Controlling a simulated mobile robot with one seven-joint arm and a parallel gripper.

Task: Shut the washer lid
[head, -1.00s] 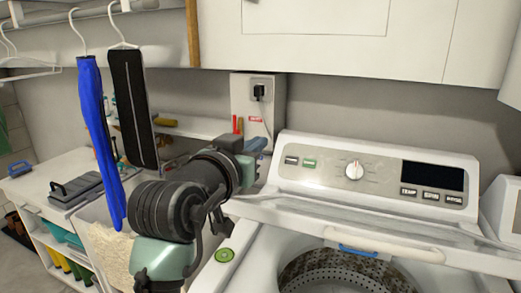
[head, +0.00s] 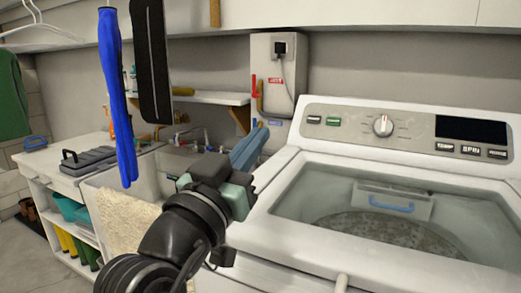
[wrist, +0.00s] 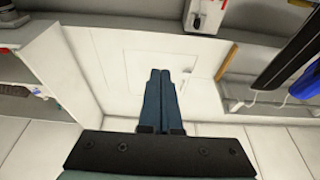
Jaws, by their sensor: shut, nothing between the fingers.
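The washer (head: 420,140) stands at the right in the head view. Its white-framed lid (head: 280,190) lies down flat over the top opening, with a clear window in it. The metal drum (head: 390,228) and a blue-edged part (head: 391,205) show through the window. A short pale handle (head: 342,283) sits at the lid's front edge, at the bottom of the picture. I cannot see whether the front edge is fully seated. My gripper (head: 256,140) is shut and empty, left of the lid and apart from the handle. Its closed fingers also show in the wrist view (wrist: 160,75).
A sink (head: 140,178) with a cream cloth (head: 128,222) over its front is left of my arm. A blue garment (head: 117,100) and a black one (head: 151,60) hang above. A wall box (head: 275,75) is behind.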

